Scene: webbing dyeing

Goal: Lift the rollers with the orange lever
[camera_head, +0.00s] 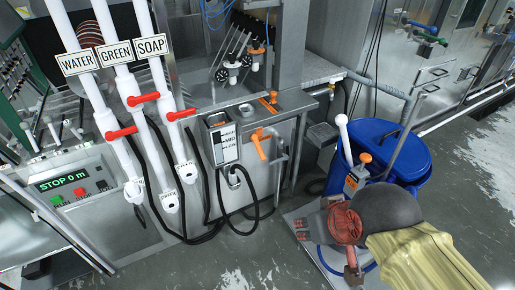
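An orange lever (259,144) sticks out from the front of a grey metal cabinet in the middle of the picture, beside a small labelled control box (223,143). Another orange handle (270,101) lies on the cabinet's top edge. I cannot tell for certain which one works the rollers. Dark slanted rods (233,48), possibly the rollers, show behind the cabinet.
A display (62,181) reads "STOP 0 m". A blue barrel (413,153) with an orange-topped device (357,177) stands right of the cabinet. Black cables hang below the control box.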

